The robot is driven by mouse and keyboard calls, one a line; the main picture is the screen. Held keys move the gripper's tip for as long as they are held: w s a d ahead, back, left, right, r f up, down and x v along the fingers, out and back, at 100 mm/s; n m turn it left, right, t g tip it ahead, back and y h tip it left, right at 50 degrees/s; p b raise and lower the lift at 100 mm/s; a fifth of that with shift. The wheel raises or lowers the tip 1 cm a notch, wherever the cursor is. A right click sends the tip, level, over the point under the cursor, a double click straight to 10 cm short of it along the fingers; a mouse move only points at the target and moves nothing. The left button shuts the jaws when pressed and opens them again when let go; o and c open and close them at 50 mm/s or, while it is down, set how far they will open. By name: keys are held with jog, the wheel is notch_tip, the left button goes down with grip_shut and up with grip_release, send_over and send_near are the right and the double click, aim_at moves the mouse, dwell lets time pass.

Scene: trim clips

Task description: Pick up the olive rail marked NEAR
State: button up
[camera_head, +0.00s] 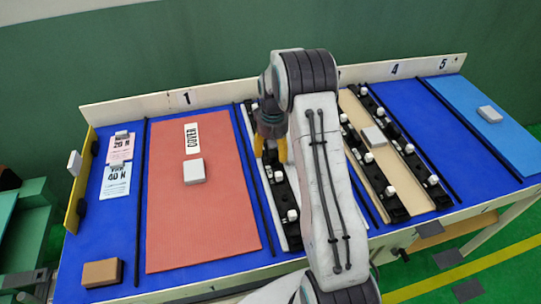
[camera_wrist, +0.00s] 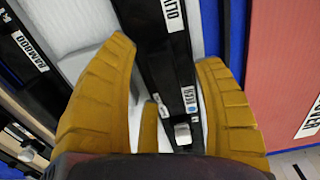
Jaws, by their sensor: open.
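A black rail (camera_wrist: 165,70) runs between the fingers of my gripper (camera_wrist: 175,75) in the wrist view. It bears a white label cut off by the top edge, with letters like "OLI", and a smaller label that I cannot read surely. A silver block sits at its lower end. In the head view this rail (camera_head: 279,186) carries white clips on a white strip, left of my arm. My gripper (camera_head: 270,150) is over its middle, fingers open and pointing down on either side. I cannot tell whether they touch it. My arm hides the area to its right.
A red cover panel (camera_head: 168,225) lies left of the rail. More black rails (camera_head: 372,160) flank a tan panel (camera_head: 405,185) on the right; one is labelled "BAMBOO" in the wrist view (camera_wrist: 22,60). Thin black dividers cross the blue table, and a pale backboard (camera_head: 220,93) stands behind.

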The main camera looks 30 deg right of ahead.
jog(key=shift+f, duration=0.15)
jog(key=shift+c, duration=0.2)
grip_shut()
dwell(0.4)
